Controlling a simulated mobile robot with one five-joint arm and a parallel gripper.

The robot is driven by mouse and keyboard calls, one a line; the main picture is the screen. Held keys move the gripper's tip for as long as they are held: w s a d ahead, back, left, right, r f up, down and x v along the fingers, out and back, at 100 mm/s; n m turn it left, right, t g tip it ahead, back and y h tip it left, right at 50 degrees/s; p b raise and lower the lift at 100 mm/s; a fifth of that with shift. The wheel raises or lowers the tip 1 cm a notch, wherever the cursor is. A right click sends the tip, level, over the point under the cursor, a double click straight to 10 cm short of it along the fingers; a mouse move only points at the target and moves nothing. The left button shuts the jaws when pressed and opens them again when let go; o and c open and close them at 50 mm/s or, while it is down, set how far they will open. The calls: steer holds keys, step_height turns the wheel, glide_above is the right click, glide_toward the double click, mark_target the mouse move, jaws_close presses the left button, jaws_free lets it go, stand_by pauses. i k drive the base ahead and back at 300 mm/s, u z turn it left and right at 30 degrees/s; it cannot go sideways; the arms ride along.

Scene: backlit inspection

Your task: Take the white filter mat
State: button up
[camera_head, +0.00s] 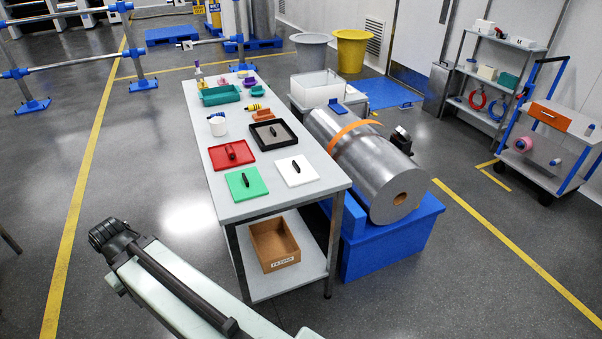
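The white filter mat (307,179) lies flat near the right front edge of the worktable (290,201). It is a thin square with a dark bar-shaped grip on top. It is apart from the green mat (237,190) on its left. Nothing covers it. My arm shows at the lower left, on the floor side of the table and apart from the mat. No gripper fingers can be made out in this view.
A red mat (239,160) and a black-rimmed tray (254,137) lie behind the green and white mats. A cardboard box (285,257) stands on the lower shelf. A large metal roll (385,183) on a blue base stands right of the table. Floor left of the table is clear.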

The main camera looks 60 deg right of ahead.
mark_target(295, 171)
steer(key=z, duration=4.05)
steer(key=k, duration=2.35)
steer(key=u, duration=1.3)
steer(key=i, duration=1.75)
steer(key=z, duration=0.05)
